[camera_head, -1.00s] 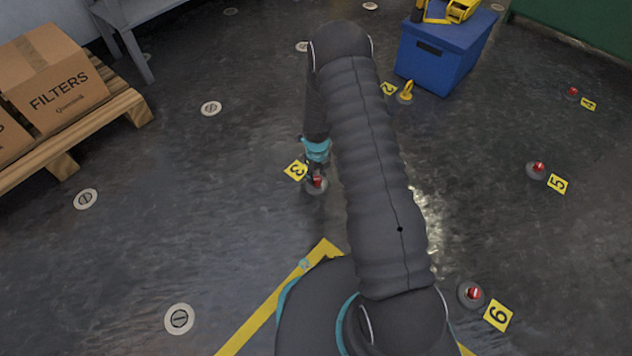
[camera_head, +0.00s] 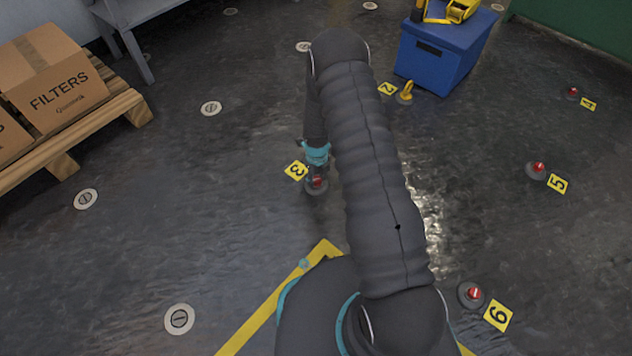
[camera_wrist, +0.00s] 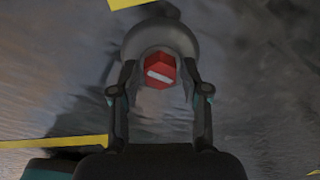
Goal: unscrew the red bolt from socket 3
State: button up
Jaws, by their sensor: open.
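The red bolt (camera_head: 317,183) sits in socket 3 (camera_head: 311,190), a round grey floor fitting beside the yellow number 3 tag (camera_head: 296,170). In the wrist view the red bolt head (camera_wrist: 159,71) has a pale bar across it and stands at the grey socket (camera_wrist: 160,38). My gripper (camera_wrist: 157,68) is open, with one finger on each side of the bolt head. Gaps show between the head and both fingers. In the head view my gripper (camera_head: 317,172) is small and partly covers the bolt.
More red bolts stand at tags 4 (camera_head: 588,104), 5 (camera_head: 557,183) and 6 (camera_head: 498,315). A yellow eye fitting (camera_head: 405,93) is near tag 2, by a blue box (camera_head: 440,55). A pallet (camera_head: 65,160) with cartons is at left. Floor around socket 3 is clear.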

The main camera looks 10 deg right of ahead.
grip_shut()
jog(key=n, duration=0.7)
jog(key=shift+r+n, duration=0.1)
jog(key=shift+n, duration=1.3)
